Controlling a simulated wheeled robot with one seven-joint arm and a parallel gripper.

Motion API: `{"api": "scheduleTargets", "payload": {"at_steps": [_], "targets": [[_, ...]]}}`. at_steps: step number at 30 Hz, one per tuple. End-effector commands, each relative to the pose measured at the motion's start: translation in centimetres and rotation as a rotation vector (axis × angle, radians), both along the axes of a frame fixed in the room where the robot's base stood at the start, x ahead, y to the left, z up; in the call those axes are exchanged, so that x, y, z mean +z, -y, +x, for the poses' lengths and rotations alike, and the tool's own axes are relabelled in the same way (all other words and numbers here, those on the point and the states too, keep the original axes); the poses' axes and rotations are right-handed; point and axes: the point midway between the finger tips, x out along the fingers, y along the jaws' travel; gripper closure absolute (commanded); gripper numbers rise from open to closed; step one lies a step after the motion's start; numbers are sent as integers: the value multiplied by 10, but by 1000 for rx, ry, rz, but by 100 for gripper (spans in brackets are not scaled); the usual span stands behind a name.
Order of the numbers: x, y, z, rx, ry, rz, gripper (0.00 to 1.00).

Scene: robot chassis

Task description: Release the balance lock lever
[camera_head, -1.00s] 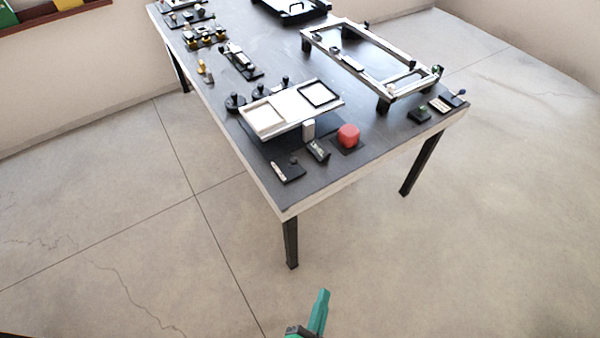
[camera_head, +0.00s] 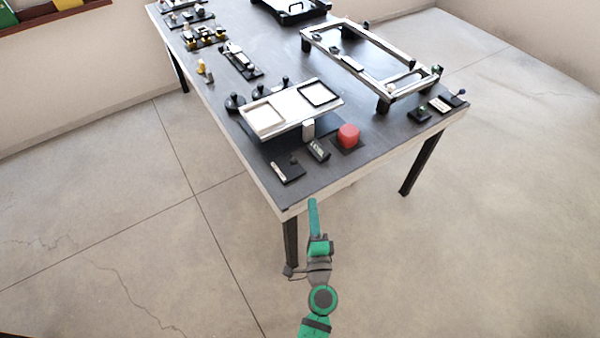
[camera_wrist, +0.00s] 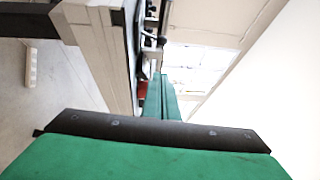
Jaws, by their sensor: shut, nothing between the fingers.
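A white balance-like platform (camera_head: 292,110) stands on the near part of the dark table, with a pale square and a black-framed square on top. In front of it are a black plate with a small knob and pale label (camera_head: 288,168) and a tilted black labelled block (camera_head: 318,151). I cannot tell which small part is the balance lock lever. My green gripper (camera_head: 313,203) is shut and empty, at the table's near edge and apart from these parts. In the wrist view my gripper's fingers (camera_wrist: 162,97) point along the table side.
A red rounded block (camera_head: 348,136) sits right of the labelled block. A pale rectangular frame (camera_head: 362,62) stands farther back, and several small devices line the left side. The table's pale edge (camera_head: 345,181) lies close to my gripper. The floor around is clear.

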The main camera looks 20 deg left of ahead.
Motion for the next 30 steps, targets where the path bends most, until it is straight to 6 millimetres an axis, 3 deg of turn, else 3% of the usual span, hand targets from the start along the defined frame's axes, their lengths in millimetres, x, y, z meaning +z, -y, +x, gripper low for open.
{"api": "scheduleTargets", "payload": {"at_steps": [11,27,30], "targets": [[2,-5,12,0,3,-3,100],[9,-41,94,0,2,-5,100],[11,-56,98,1,1,-3,100]]}}
